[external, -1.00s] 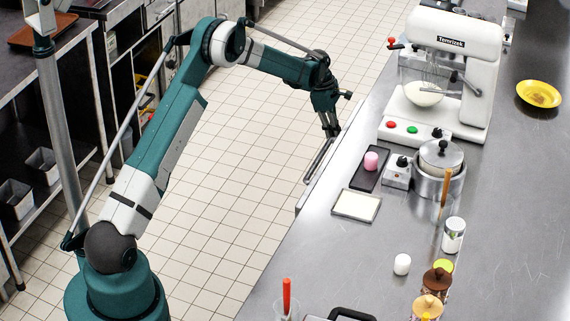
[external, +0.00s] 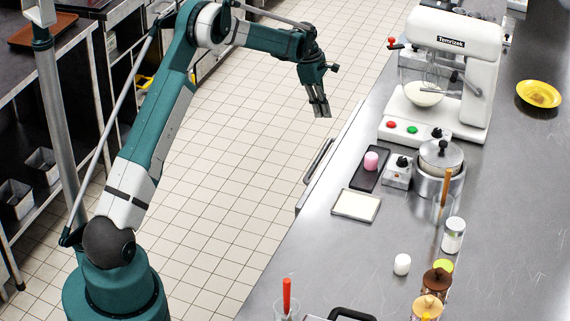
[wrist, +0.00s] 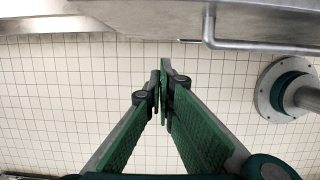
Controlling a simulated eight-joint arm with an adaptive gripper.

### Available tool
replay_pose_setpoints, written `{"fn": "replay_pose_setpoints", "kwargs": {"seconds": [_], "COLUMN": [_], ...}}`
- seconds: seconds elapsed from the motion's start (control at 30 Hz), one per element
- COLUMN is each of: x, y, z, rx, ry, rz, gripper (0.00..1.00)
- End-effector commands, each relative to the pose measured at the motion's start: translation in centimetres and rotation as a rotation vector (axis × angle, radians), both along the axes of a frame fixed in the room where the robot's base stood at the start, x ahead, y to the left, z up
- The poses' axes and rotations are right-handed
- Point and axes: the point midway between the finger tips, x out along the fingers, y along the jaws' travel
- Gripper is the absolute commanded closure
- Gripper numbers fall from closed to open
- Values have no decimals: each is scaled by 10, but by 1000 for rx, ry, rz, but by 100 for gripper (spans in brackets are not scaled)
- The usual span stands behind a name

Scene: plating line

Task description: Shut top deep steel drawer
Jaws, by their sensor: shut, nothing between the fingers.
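The steel drawer's front (external: 340,145) shows as a narrow pale strip along the counter's left edge, with its bar handle (external: 319,160) on the floor side. Little or no gap shows between the strip and the counter, and the drawer's inside is not visible. My gripper (external: 321,111) is shut and empty, hanging over the floor beyond the handle and apart from it. In the wrist view the fingertips (wrist: 163,82) meet over floor tiles, and a grey bar handle (wrist: 209,28) crosses the top right, clear of the fingers.
The steel counter (external: 300,250) runs along the right, carrying a white stand mixer (external: 460,60), a lidded pot (external: 440,165) and a small scale (external: 398,172). A tray (external: 356,205) lies near its edge. The tiled floor (external: 240,200) between me and the counter is clear.

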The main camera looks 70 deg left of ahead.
Motion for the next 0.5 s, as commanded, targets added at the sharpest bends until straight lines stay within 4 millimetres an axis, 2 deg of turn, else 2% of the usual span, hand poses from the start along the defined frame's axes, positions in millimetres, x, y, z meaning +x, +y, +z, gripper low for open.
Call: {"fn": "replay_pose_setpoints", "kwargs": {"seconds": [0.5], "x": [0], "y": [5], "z": [2], "rx": [-16], "ry": [-14], "rz": [1], "gripper": [100]}}
